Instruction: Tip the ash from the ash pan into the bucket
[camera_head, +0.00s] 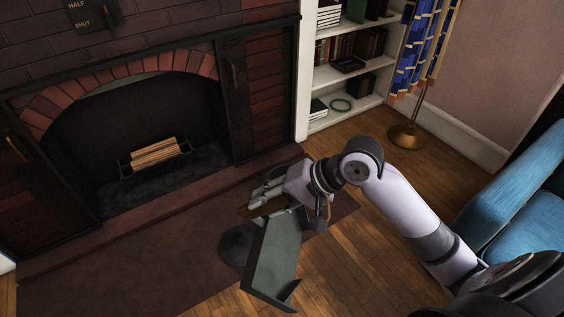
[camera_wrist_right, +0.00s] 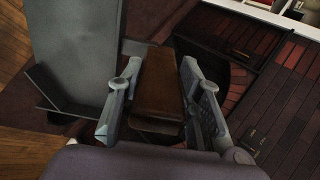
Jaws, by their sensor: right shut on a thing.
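My right gripper (camera_head: 272,191) is shut on the brown handle (camera_wrist_right: 160,82) of the ash pan, between its two fingers. The ash pan (camera_head: 271,258) is a grey metal tray with low walls, held steeply tilted above the floor. It also shows at the left of the right wrist view (camera_wrist_right: 75,48). I cannot make out ash on its visible face. A dark round bucket (camera_head: 234,246) stands on the hearth rug, just left of the pan and partly hidden behind it. Its inside is hidden. My left gripper is out of view.
The brick fireplace (camera_head: 120,75) with a log grate (camera_head: 155,152) is at the left. A white bookcase (camera_head: 348,88) and a brass lamp stand (camera_head: 406,135) are behind. A blue sofa (camera_head: 520,205) is at the right. Wooden floor between is clear.

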